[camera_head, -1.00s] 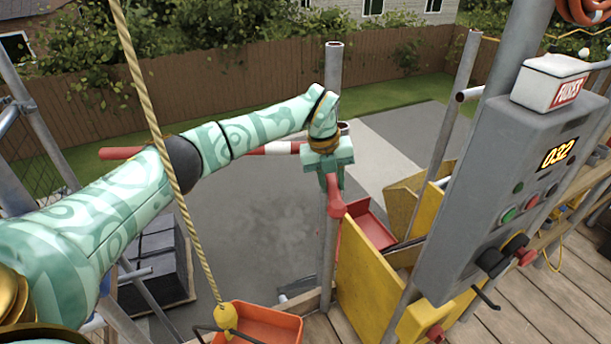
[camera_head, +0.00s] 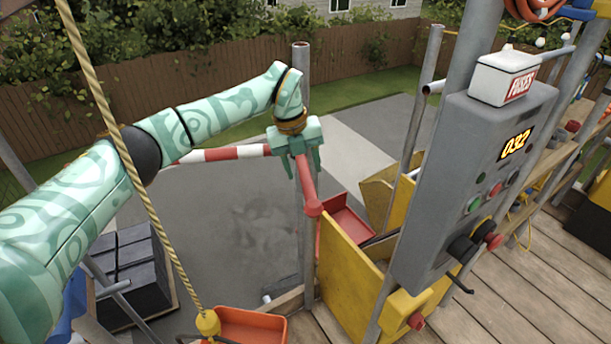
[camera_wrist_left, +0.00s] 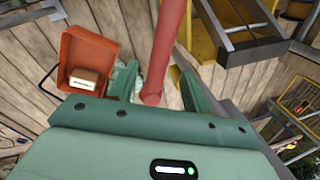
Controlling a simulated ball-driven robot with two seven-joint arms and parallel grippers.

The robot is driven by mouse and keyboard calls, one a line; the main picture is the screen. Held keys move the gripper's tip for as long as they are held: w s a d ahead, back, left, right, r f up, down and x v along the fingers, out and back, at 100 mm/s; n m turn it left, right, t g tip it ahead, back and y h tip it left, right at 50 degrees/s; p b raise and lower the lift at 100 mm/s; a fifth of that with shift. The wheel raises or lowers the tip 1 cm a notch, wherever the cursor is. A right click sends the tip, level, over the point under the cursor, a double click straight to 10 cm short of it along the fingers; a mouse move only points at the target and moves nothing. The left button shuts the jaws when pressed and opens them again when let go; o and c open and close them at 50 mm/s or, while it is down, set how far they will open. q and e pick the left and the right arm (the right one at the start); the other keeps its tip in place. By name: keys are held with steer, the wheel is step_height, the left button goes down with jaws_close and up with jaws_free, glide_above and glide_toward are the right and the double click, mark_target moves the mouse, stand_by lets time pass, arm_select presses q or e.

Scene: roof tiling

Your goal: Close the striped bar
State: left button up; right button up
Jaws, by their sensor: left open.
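The red-and-white striped bar (camera_head: 225,154) shows partly behind my left arm in the head view, roughly level, beside the upright grey post. My arm hides some of its length. A red rod with a rounded end (camera_head: 313,207) slants down below the hand by the post; I cannot tell whether it is part of the striped bar. My left gripper (camera_head: 305,170) is open over this rod. In the left wrist view the red rod (camera_wrist_left: 165,50) runs between the two spread green fingers, with gaps beside it. My right gripper is not in view.
A yellow panel (camera_head: 345,270) and a red tray (camera_head: 345,222) stand just right of the post. A grey control box (camera_head: 470,180) stands farther right. A rope (camera_head: 120,120) hangs before my arm to an orange tub (camera_head: 250,326). The paving beyond is clear.

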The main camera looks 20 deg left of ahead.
arm_select(q)
step_height(320, 180, up, 11)
steer(key=s+a+p, duration=0.1)
steer(key=a, duration=0.1)
steer(key=shift+s+r, duration=0.1)
